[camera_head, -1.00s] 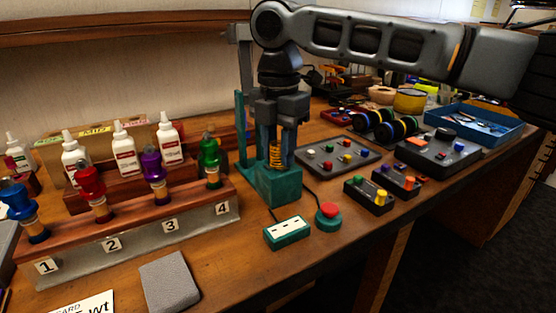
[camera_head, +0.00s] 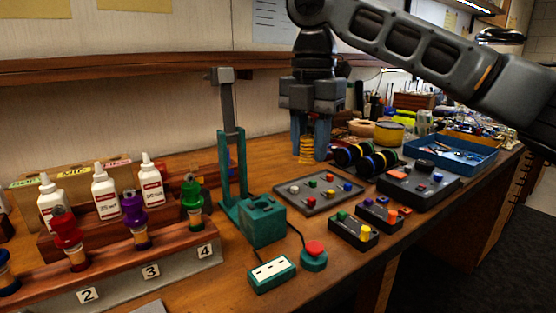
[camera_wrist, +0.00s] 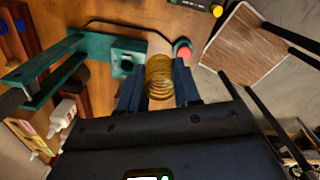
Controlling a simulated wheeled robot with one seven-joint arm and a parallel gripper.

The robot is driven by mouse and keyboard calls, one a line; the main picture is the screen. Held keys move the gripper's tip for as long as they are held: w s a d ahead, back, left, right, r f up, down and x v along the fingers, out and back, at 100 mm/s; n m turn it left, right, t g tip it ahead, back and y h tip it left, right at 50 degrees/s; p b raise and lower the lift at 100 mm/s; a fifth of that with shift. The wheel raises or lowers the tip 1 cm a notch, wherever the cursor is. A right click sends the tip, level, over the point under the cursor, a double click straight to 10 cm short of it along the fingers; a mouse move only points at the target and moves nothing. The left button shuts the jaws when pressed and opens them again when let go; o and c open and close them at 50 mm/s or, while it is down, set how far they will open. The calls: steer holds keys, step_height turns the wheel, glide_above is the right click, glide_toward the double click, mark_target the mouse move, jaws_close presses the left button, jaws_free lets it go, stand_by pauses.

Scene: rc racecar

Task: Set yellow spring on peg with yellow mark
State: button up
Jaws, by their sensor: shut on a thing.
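My gripper (camera_head: 310,138) is shut on the yellow spring (camera_head: 306,150), which stands upright between the two blue fingers. In the wrist view, the spring (camera_wrist: 159,77) shows as golden coils between the fingertips. The gripper is in the air, behind the grey board and to the right of the teal press. The grey board (camera_head: 293,189) carries several small coloured pieces, including a yellow one (camera_head: 330,192). I cannot tell for sure whether this is the yellow-marked peg.
The teal press (camera_head: 262,222) stands left of the board, with a red button (camera_head: 314,252) in front. Black wheels (camera_head: 372,156) lie close to the gripper's right. A control box (camera_head: 418,183) and a blue tray (camera_head: 457,153) are farther right. Numbered shock absorbers (camera_head: 137,215) stand left.

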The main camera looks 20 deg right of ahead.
step_height(320, 180, up, 7)
steer(key=s+d+p, duration=0.1)
steer(key=d+p, duration=0.2)
steer(key=p, duration=0.3)
steer(key=shift+s, duration=0.25)
stand_by(0.3)
steer(key=shift+f, duration=0.2)
